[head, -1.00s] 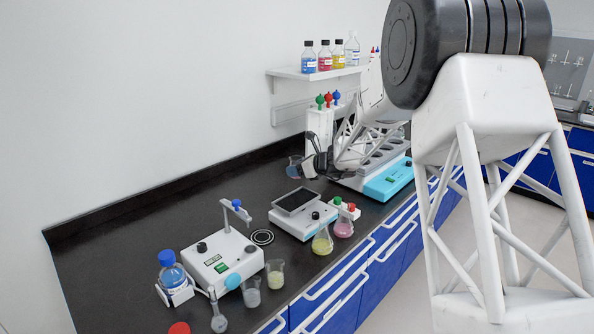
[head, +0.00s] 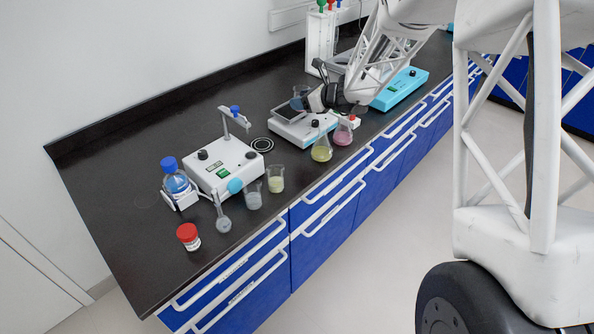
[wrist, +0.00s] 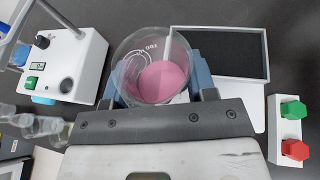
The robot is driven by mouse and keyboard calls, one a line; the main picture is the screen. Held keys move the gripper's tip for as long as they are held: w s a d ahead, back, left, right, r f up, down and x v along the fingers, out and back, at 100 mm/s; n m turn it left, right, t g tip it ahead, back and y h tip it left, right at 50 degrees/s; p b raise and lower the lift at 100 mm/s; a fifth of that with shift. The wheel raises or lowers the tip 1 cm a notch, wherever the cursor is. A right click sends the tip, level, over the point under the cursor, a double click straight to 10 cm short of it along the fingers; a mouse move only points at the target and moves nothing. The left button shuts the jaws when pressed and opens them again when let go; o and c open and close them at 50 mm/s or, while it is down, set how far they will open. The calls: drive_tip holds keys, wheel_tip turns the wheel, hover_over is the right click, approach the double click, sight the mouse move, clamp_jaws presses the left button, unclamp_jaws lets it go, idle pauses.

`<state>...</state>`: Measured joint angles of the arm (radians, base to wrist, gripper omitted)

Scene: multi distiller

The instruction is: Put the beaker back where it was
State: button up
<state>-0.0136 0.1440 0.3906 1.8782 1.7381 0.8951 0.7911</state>
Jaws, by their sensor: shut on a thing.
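The beaker (wrist: 150,50) is clear glass with white markings, and pink shows in its lower part in the wrist view. My gripper (wrist: 160,82) is shut on it, with a blue-grey finger on each side. In the head view the beaker (head: 299,98) is held in the air, overlapping the balance's pan (head: 287,111), and my gripper (head: 305,97) comes from the right. Its height above the bench is hard to tell. In the wrist view it lies between the white stirrer (wrist: 75,60) and the balance pan (wrist: 232,52), with white ring lines showing through the glass.
The ringed round mark (head: 262,144) lies on the black bench between stirrer (head: 222,165) and balance. A yellow flask (head: 321,149) and a pink flask (head: 343,132) stand near the front edge. Other small beakers (head: 276,179) stand nearer. The back-left bench is clear.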

drive_tip(key=s+f, duration=0.3)
drive_tip(key=s, duration=0.7)
drive_tip(key=s+d+f, duration=0.1)
drive_tip(key=s+f, duration=0.1)
drive_tip(key=s, duration=0.8)
drive_tip(key=s+d+f, duration=0.1)
drive_tip(key=s+f, duration=0.2)
drive_tip(key=s, duration=0.7)
drive_tip(key=shift+s+f, duration=0.2)
drive_tip(key=shift+f, duration=0.15)
drive_tip(key=shift+w, duration=0.1)
hover_over(297, 173)
drive_tip(key=shift+w+f, duration=0.1)
drive_tip(key=shift+f, duration=0.6)
drive_tip(key=shift+f, duration=0.1)
drive_tip(key=shift+f, duration=1.7)
drive_tip(key=shift+f, duration=0.1)
drive_tip(key=o, duration=1)
